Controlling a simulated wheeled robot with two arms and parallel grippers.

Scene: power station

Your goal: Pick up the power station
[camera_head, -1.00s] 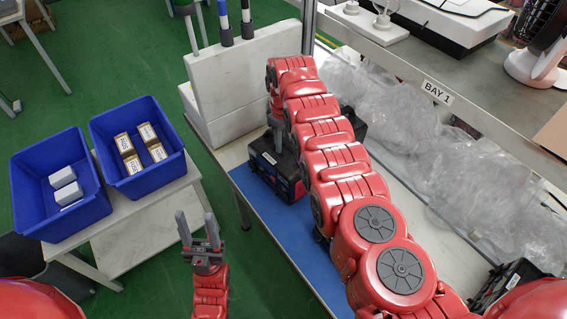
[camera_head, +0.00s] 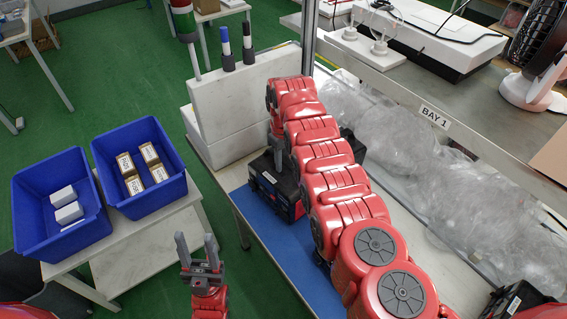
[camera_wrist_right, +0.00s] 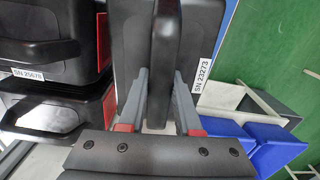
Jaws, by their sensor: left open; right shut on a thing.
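The power station (camera_head: 270,186), a black box with blue and red on its sides, sits on the blue mat, partly hidden by my right arm. In the right wrist view, the black power station (camera_wrist_right: 130,30) carries a label SN 23273. My right gripper (camera_wrist_right: 160,77) is shut around its raised black handle (camera_wrist_right: 164,45), one finger on each side. In the head view my right gripper (camera_head: 280,148) is above the station, mostly covered by the arm. My left gripper (camera_head: 198,247) is open and empty, left of the table over the floor.
More black units (camera_wrist_right: 50,50), one labelled SN 25678, stand close by. A white block (camera_head: 238,105) stands behind the station. Two blue bins (camera_head: 72,235) (camera_head: 165,205) holding small boxes are at left. Plastic-wrapped goods (camera_head: 405,150) lie under the BAY 1 shelf (camera_head: 436,117).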

